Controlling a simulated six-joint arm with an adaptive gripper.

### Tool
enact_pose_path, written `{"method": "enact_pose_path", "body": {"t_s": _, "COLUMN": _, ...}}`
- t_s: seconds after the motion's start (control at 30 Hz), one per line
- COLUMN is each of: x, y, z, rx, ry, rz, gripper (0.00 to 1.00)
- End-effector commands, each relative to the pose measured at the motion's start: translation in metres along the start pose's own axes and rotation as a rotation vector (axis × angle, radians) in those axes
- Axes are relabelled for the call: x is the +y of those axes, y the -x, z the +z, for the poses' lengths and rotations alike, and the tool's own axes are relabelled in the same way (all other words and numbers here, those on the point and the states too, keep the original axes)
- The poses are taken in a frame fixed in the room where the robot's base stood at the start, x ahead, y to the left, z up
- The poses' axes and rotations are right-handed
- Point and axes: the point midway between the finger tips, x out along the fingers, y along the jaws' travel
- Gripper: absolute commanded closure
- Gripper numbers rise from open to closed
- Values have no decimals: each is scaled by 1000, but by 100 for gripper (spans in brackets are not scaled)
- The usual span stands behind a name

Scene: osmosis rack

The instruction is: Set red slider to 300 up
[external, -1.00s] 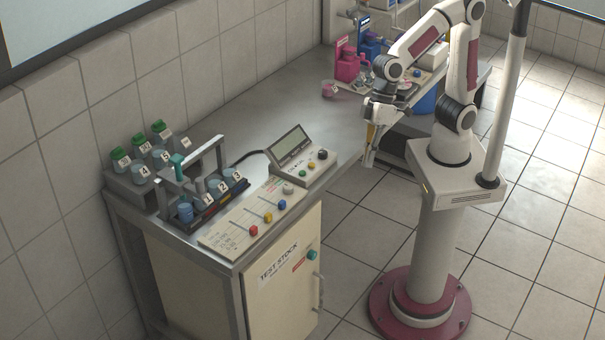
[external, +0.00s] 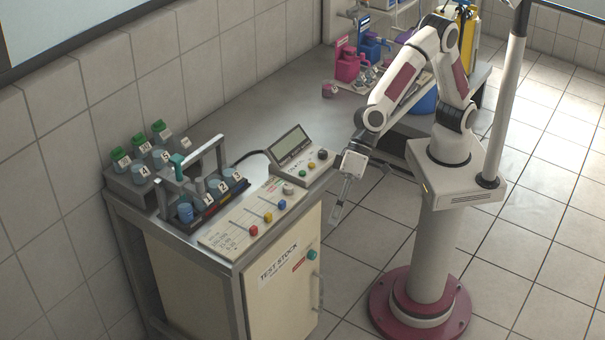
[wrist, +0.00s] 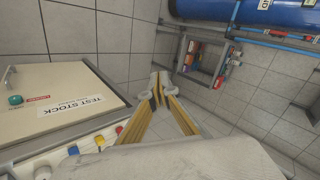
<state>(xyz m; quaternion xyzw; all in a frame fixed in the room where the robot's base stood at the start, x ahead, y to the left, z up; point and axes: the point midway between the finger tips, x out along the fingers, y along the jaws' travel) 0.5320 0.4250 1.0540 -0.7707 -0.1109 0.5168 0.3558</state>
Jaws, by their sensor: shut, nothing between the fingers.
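The red slider knob (external: 253,230) sits at the near end of its track on the white slider panel (external: 226,240), at the front of the bench. It also shows in the wrist view (wrist: 119,129), left of my fingers. A yellow knob (external: 268,217) and a blue knob (external: 282,204) stand in a row to its right. My gripper (external: 336,222) points down in the air off the bench's front edge, right of the panel and apart from the knobs. In the wrist view its fingers (wrist: 159,90) meet at the tips, with nothing between them.
A display box (external: 292,145) with knobs stands behind the sliders. A rack (external: 215,205) of labelled beakers with a tall handle is left of the panel. The TEST STOCK cabinet (external: 285,285) is below. The bench (external: 270,100) toward the back has free room.

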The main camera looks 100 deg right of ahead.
Motion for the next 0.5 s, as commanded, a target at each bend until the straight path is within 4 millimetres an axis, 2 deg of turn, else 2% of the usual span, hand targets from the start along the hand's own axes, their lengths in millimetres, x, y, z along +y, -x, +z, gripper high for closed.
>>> {"method": "enact_pose_path", "body": {"t_s": 0.1, "x": -16, "y": -24, "z": -2, "rx": 28, "ry": -81, "rz": -33, "gripper": 100}}
{"method": "enact_pose_path", "body": {"t_s": 0.5, "x": -60, "y": -90, "z": -17, "rx": 147, "ry": -398, "rz": -154, "gripper": 100}}
